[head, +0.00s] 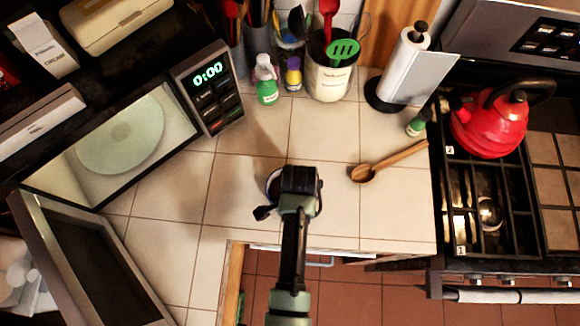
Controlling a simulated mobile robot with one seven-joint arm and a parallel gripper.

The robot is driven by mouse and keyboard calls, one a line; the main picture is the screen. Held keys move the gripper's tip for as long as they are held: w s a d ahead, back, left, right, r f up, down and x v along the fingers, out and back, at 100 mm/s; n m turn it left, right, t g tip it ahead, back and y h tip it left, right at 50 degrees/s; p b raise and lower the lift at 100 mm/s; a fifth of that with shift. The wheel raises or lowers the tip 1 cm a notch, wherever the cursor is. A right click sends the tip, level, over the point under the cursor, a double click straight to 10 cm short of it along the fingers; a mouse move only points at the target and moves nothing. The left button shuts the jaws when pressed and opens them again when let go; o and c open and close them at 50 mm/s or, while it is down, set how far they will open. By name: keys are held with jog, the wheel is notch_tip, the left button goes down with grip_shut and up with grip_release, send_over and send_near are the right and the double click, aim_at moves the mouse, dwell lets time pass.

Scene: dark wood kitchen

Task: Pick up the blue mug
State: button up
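My gripper (299,184) is above the tiled counter near its front edge, seen from above and behind. A small curved dark-blue rim with a pale inside (272,182) shows just left of my gripper; it looks like part of the blue mug, mostly hidden behind the gripper. The fingers are hidden under the wrist, so I cannot see whether they are open or whether they touch the mug.
A wooden spoon (388,161) lies right of my gripper. A microwave (136,138) stands open at left, its door (92,262) swung out. Bottles, a utensil crock (328,78) and a paper towel holder (402,72) stand behind. A red kettle (489,122) is on the stove.

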grip_shut()
jog(key=shift+s+f, duration=0.1)
jog(key=shift+s, duration=0.1)
dwell(1.0)
